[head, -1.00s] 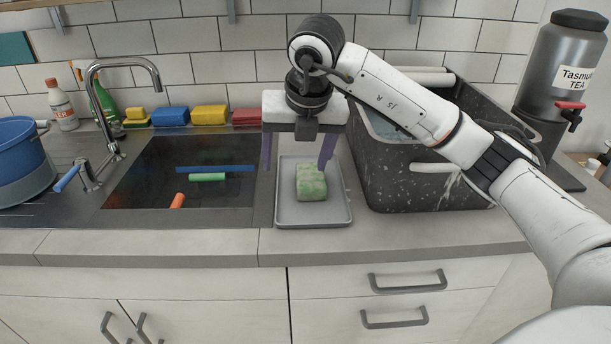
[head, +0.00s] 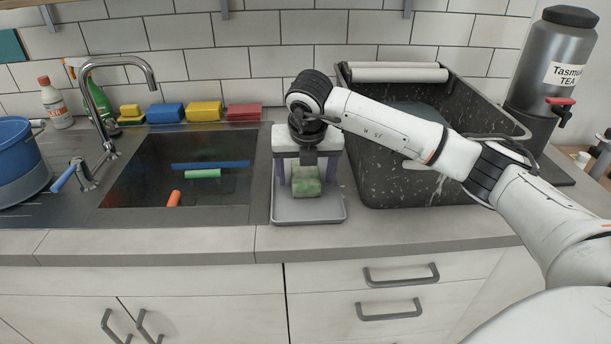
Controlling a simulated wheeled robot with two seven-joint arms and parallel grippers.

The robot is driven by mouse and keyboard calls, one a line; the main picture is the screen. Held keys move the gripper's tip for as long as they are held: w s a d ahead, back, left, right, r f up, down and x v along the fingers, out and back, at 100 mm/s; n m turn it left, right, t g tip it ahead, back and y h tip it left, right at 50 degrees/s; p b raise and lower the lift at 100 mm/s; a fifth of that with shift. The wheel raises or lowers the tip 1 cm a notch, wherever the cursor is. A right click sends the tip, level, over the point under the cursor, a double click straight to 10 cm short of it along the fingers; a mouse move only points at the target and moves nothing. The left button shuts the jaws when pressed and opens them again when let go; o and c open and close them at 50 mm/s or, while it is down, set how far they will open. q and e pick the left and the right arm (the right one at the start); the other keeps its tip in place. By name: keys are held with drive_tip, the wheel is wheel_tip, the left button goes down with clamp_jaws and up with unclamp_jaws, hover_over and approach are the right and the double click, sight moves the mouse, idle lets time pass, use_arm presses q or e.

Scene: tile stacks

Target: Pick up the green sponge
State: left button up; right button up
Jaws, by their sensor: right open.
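The green sponge (head: 306,187) lies on a grey tray (head: 308,213) on the counter, right of the sink. It is a mottled green block. My right gripper (head: 306,176) points down over the tray with its jaws open. One purple-grey finger is on each side of the sponge, and the gripper body hides the sponge's far part. I cannot tell whether the fingers touch it. My left gripper is not in view.
A large black speckled tub (head: 440,130) stands right of the tray, beneath my right forearm. A dark sink (head: 180,150) with a tap (head: 110,100) lies to the left. Blue (head: 165,113), yellow (head: 204,111) and red (head: 244,112) sponges line the back edge.

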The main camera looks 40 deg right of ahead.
sight(306, 173)
drive_tip(key=c, duration=1.1)
wheel_tip(306, 173, up, 10)
drive_tip(key=shift+b, duration=0.45)
drive_tip(key=shift+c, duration=0.2)
